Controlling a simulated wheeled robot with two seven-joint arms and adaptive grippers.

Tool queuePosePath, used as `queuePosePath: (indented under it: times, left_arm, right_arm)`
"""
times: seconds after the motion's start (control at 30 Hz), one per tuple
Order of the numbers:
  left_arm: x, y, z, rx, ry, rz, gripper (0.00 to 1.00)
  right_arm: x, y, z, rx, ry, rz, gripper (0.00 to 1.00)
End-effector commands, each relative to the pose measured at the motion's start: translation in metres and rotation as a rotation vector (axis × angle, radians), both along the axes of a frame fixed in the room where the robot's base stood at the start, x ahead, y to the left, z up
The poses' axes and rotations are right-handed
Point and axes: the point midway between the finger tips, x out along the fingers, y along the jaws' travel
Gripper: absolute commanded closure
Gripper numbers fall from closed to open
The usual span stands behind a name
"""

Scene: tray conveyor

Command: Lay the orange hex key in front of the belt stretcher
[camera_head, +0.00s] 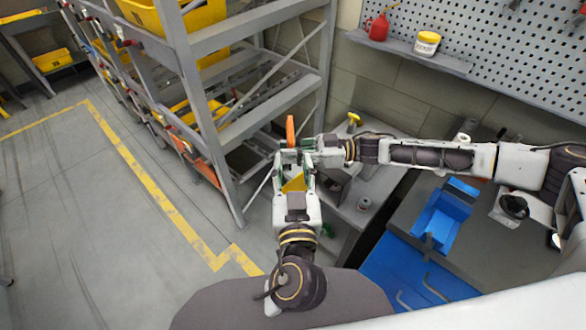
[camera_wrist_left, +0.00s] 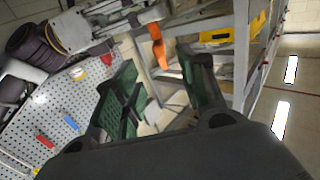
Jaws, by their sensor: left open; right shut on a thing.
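The orange hex key (camera_head: 290,130) stands up from the jaws of my right gripper (camera_head: 298,152), which is shut on it. It also shows in the left wrist view (camera_wrist_left: 157,46), below the right gripper's fingers (camera_wrist_left: 148,16). My left gripper (camera_head: 295,166) is open with its green-padded fingers just below the right gripper; in its wrist view the fingers (camera_wrist_left: 160,85) are apart, with the key beyond their tips. Whether they touch it I cannot tell. I cannot pick out the belt stretcher with certainty; a yellow-topped tool (camera_head: 353,119) stands on the grey bench.
A grey shelf rack (camera_head: 213,130) with yellow bins stands close to the left of both grippers. A grey bench (camera_head: 352,212) lies below the right arm. A blue bin (camera_head: 441,213) sits at right. A pegboard (camera_head: 490,45) with a ledge is behind.

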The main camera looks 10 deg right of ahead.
Motion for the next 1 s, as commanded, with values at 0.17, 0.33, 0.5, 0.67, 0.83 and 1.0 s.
queuePosePath:
  times: [0.17, 0.33, 0.5, 0.67, 0.83, 1.0]
  left_arm:
    - [0.005, 0.0, 0.0, 0.001, -0.001, 0.0, 0.59]
    - [0.016, -0.001, 0.0, 0.002, -0.003, 0.001, 0.59]
    - [0.031, -0.002, 0.001, 0.001, -0.003, 0.0, 0.59]
    - [0.046, -0.003, 0.001, 0.001, -0.003, 0.001, 0.59]
    - [0.062, -0.005, 0.0, 0.002, -0.002, 0.0, 0.59]
    - [0.078, -0.005, 0.0, 0.002, -0.002, 0.001, 0.59]
  right_arm:
    - [0.0, 0.0, 0.0, 0.0, 0.0, 0.0, 1.0]
    - [0.0, 0.0, 0.0, 0.0, 0.0, 0.0, 1.0]
    - [0.0, 0.0, 0.0, 0.0, 0.0, 0.0, 1.0]
    - [0.0, 0.0, 0.0, 0.0, 0.0, 0.0, 1.0]
    - [0.0, 0.0, 0.0, 0.0, 0.0, 0.0, 1.0]
    - [0.0, 0.0, 0.0, 0.0, 0.0, 0.0, 1.0]
